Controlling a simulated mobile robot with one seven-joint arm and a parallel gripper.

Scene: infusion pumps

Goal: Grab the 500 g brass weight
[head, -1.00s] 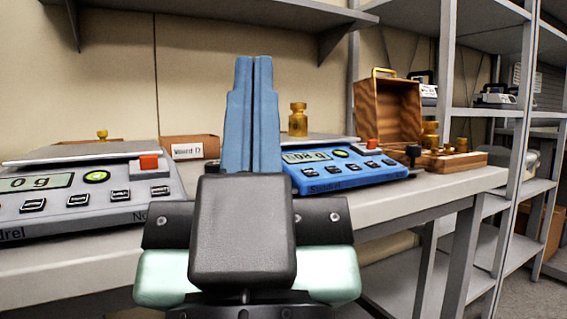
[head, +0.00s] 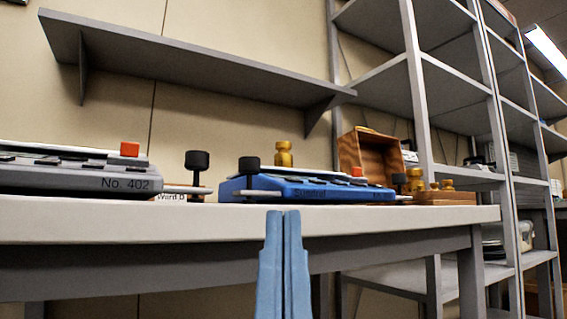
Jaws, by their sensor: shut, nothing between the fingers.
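A brass weight (head: 284,154) stands upright on the pan of the blue scale (head: 310,191). More brass weights (head: 415,178) sit in and by the open wooden box (head: 368,152) to the right of that scale. Their mass markings are too small to read, so I cannot tell which is 500 g. My gripper (head: 283,214) has blue fingers pressed together and empty. It shows at the bottom middle, in front of the bench edge and below the blue scale, apart from every weight.
The bench (head: 120,217) runs across the view, its front edge facing me. A wall shelf (head: 190,72) hangs above. Metal racks (head: 420,100) stand at the right.

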